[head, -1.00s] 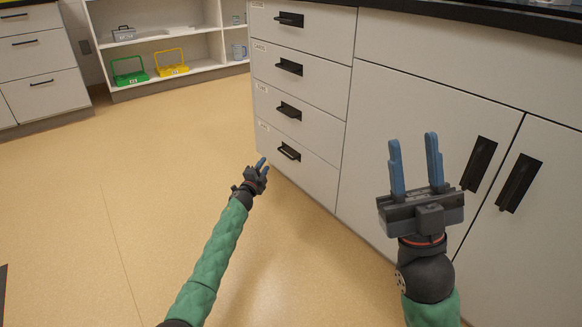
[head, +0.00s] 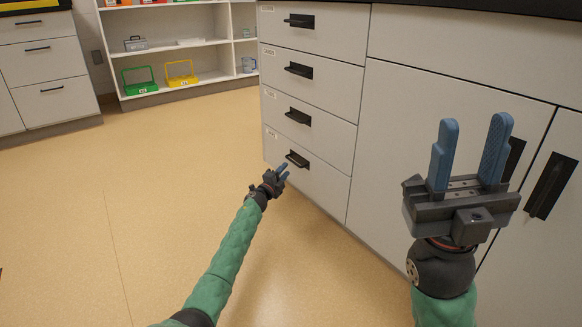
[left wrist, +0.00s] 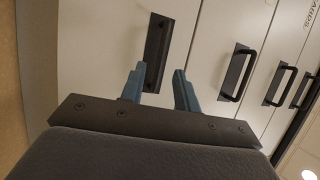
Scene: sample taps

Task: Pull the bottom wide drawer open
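The bottom wide drawer (head: 325,185) is the lowest of a stack of white drawers in the head view, and its front looks flush with the cabinet. Its black handle (head: 298,160) also shows in the left wrist view (left wrist: 158,42). My left gripper (head: 284,170) is just in front of and below this handle, with its blue fingers apart. In the left wrist view, the near end of the handle shows between the fingertips (left wrist: 157,78); I cannot tell whether they touch it. My right gripper (head: 473,127) is open and empty in front of the cabinet doors at the right.
Further drawers with black handles (head: 298,116) sit above the bottom one. Cabinet doors with a long black handle (head: 551,185) stand to the right. A white shelf (head: 190,92) with green and yellow carriers stands at the back. The tan floor (head: 160,170) in front is clear.

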